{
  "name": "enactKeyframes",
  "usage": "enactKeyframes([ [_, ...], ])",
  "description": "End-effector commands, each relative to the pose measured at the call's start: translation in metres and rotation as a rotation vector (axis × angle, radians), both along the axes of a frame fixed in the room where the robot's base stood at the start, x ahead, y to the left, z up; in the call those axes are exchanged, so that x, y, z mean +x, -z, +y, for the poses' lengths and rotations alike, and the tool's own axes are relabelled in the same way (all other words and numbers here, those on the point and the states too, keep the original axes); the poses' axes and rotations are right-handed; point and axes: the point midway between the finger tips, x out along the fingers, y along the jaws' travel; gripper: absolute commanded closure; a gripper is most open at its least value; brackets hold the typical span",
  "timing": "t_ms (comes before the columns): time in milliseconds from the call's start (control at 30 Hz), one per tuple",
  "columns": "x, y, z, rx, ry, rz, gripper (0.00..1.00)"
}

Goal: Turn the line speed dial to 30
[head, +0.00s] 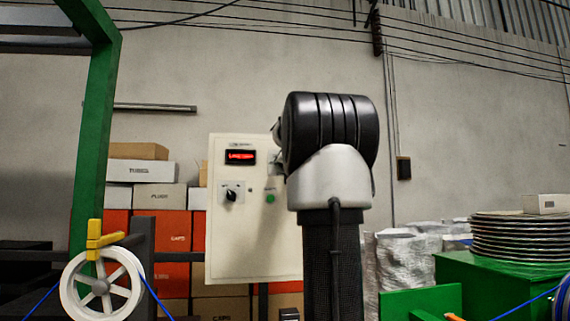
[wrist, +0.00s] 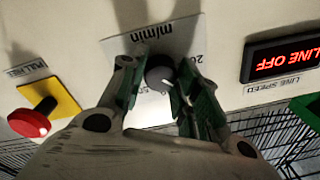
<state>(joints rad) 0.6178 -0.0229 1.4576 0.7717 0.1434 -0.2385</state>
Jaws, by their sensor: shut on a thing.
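The line speed dial (wrist: 160,74) is a round black knob with a white pointer mark, on a pale scale plate (wrist: 120,45) marked "m/min". The picture is upside down here, and the pointer faces the lower right. A "20" shows at the plate's right; other numbers are partly hidden by the fingers. My gripper (wrist: 162,90) is shut on the dial, one green-padded finger on each side. In the head view my arm hides the dial and gripper at the right of the cream control panel (head: 235,250). The display (wrist: 285,62) reads "LINE OFF" in red.
A red push button (wrist: 30,121) on a yellow plate sits beside the dial in the wrist view. In the head view the panel also carries a black selector knob (head: 231,196) and a green button (head: 270,198). Stacked boxes (head: 154,170) stand behind at the left.

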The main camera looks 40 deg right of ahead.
Motion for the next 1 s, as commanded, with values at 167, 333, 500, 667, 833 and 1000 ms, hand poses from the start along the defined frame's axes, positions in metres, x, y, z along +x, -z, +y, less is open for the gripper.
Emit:
enactKeyframes([
  [167, 0.0, 0.001, 0.0, 0.002, -0.001, 0.003, 0.52],
  [333, 0.0, 0.001, 0.0, 0.0, 0.0, 0.002, 0.46],
  [500, 0.0, 0.001, 0.0, 0.0, 0.0, 0.001, 0.46],
  [667, -0.014, -0.001, 0.007, -0.002, 0.001, -0.001, 0.46],
  [833, -0.045, 0.001, 0.025, -0.001, 0.001, 0.0, 0.46],
  [1000, -0.078, 0.002, 0.043, -0.001, 0.001, 0.0, 0.46],
])
